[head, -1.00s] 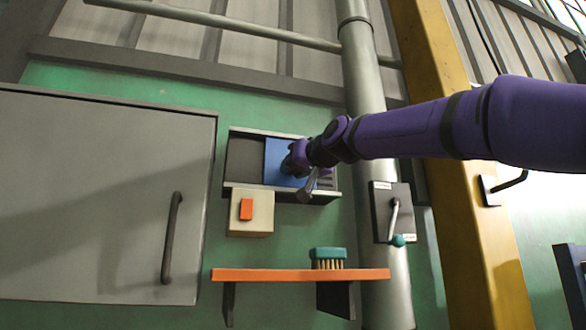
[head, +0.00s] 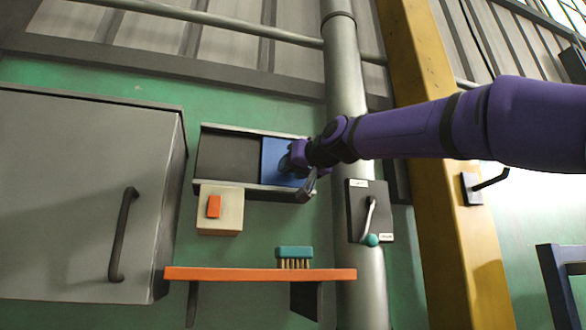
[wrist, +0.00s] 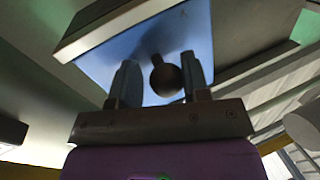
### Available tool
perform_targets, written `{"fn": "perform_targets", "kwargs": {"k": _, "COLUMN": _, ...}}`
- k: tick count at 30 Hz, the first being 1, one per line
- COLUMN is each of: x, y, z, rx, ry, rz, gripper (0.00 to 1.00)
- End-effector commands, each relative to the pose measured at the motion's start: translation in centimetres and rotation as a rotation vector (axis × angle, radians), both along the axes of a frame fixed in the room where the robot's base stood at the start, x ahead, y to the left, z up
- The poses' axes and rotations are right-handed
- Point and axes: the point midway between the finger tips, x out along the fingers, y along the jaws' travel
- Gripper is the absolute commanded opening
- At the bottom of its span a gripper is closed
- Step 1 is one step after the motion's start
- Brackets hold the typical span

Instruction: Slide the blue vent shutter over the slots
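The blue vent shutter (head: 272,162) sits at the right end of a dark framed vent housing (head: 228,157) on the green wall. My gripper (head: 294,158) is at the shutter's front and hides part of it. In the wrist view the shutter (wrist: 195,30) carries a round dark knob (wrist: 166,76). The fingers of my gripper (wrist: 160,82) stand on both sides of the knob. The right finger is against or very near it, and a narrow gap shows at the left finger. No slots show in the head view; the arm and gripper cover the housing's right end.
A cream box with an orange switch (head: 214,207) is under the housing. An orange shelf (head: 230,274) below holds a teal brush (head: 294,253). A lever panel (head: 358,225) is on the pipe at right, and a grey cabinet (head: 70,190) stands at left.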

Motion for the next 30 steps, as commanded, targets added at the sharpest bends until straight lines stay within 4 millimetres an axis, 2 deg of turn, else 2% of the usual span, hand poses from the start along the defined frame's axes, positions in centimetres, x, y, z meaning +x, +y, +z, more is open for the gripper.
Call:
{"fn": "perform_targets", "kwargs": {"k": 11, "x": -0.7, "y": -0.4, "z": 0.1, "rx": 0.001, "ry": 0.0, "rz": 0.0, "gripper": 0.42}}
{"fn": "perform_targets", "kwargs": {"k": 24, "x": -6.5, "y": -4.3, "z": 0.1, "rx": 0.001, "ry": -0.002, "rz": 0.0, "gripper": 0.42}}
{"fn": "perform_targets", "kwargs": {"k": 30, "x": -8.4, "y": -5.6, "z": 0.0, "rx": 0.001, "ry": -0.001, "rz": 0.0, "gripper": 0.42}}
